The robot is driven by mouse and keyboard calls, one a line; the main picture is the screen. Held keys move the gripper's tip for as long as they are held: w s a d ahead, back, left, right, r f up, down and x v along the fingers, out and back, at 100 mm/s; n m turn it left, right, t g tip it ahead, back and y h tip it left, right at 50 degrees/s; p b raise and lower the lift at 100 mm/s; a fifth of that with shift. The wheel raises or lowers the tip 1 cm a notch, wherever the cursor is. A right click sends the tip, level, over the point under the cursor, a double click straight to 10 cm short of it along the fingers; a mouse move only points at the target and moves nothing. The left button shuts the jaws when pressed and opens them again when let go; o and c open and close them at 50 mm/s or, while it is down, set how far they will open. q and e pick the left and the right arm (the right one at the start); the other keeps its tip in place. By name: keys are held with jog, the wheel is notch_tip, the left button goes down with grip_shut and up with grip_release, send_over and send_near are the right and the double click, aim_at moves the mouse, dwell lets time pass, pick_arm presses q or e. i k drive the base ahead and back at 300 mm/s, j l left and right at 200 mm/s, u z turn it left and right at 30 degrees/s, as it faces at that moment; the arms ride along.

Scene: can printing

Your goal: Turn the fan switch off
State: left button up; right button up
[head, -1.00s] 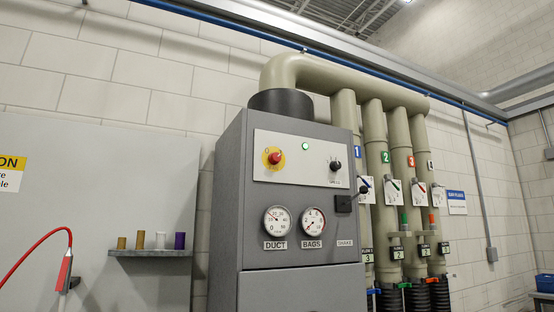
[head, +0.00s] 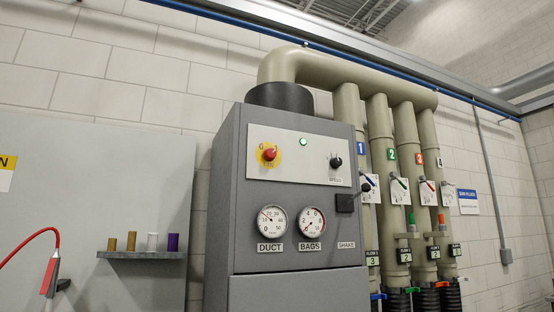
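A grey cabinet (head: 240,180) stands in the middle of the head view. Its pale upper panel (head: 290,170) carries a red knob on a yellow disc (head: 269,153), a lit green lamp (head: 303,142) and a small black rotary switch (head: 336,162) with a label too small to read surely. Below are two round gauges, DUCT (head: 272,222) and BAGS (head: 311,222). A black lever (head: 347,202) above a SHAKE label sits at the panel's right. Neither of my grippers is in view.
Beige pipes (head: 380,160) with numbered labels and small gates stand right of the cabinet. At left, a shelf (head: 142,255) holds several small cylinders, beside a red hose with a red handle (head: 50,275). A blue-and-white sign (head: 468,202) hangs on the right wall.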

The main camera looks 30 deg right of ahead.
aim_at(269, 154)
jog(key=i+l+u, duration=0.15)
jog(key=l, duration=0.95)
jog(key=i+l+u, duration=0.15)
jog(key=i+l, duration=0.15)
jog(key=l, duration=0.8)
jog(key=i+l+u, duration=0.15)
jog(key=l, duration=1)
jog(key=l+u, duration=0.15)
jog(key=l, duration=0.95)
